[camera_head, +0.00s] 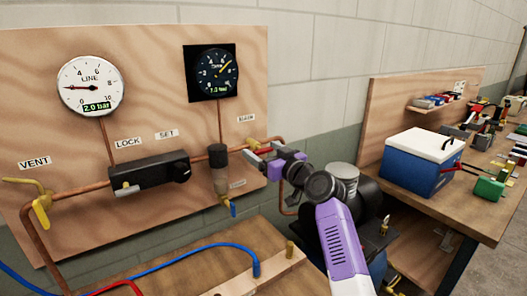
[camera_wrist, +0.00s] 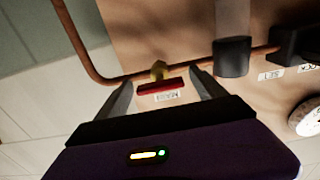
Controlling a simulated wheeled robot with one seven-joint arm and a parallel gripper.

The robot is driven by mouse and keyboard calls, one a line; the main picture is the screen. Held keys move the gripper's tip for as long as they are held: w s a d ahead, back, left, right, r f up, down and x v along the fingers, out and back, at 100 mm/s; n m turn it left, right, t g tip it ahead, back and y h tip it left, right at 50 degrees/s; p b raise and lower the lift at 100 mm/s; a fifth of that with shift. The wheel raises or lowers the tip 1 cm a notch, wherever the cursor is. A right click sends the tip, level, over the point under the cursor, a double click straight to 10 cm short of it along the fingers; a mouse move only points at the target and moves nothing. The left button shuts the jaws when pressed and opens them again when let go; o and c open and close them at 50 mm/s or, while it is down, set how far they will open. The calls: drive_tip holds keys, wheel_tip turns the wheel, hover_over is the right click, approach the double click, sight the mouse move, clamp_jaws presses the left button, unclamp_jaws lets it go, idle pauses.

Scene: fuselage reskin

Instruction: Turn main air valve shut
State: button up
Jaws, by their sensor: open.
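The main air valve is a red bar handle (camera_wrist: 160,86) on a brass body (camera_wrist: 158,70), set on the copper pipe. In the wrist view the handle lies roughly in line with the pipe. My gripper (camera_wrist: 163,92) is open, with one finger to each side of the handle and visible gaps at both ends. How far the fingertips are from it in depth cannot be told. In the head view my gripper (camera_head: 262,157) is at the right end of the wooden panel and partly hides the valve.
A wooden panel (camera_head: 60,130) carries a white line gauge (camera_head: 90,86) reading 2.0 bar, a dark gauge (camera_head: 216,72), a black regulator (camera_head: 150,175) and a filter (camera_head: 220,170). A yellow vent valve (camera_head: 41,210) is at left. A blue cooler (camera_head: 420,162) stands on the right bench.

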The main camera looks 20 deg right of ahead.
drive_tip(key=c, duration=1.4)
drive_tip(key=shift+o, duration=0.2)
drive_tip(key=shift+m, duration=0.3)
drive_tip(key=m, duration=0.8)
drive_tip(key=shift+p, duration=0.3)
drive_tip(key=m+p, duration=0.1)
drive_tip(key=m, duration=0.3)
drive_tip(key=shift+m+p, duration=0.3)
drive_tip(key=shift+p, duration=0.05)
drive_tip(key=m+p, duration=0.2)
drive_tip(key=m, duration=0.2)
drive_tip(key=shift+m, duration=0.3)
drive_tip(key=shift+d+f, duration=0.1)
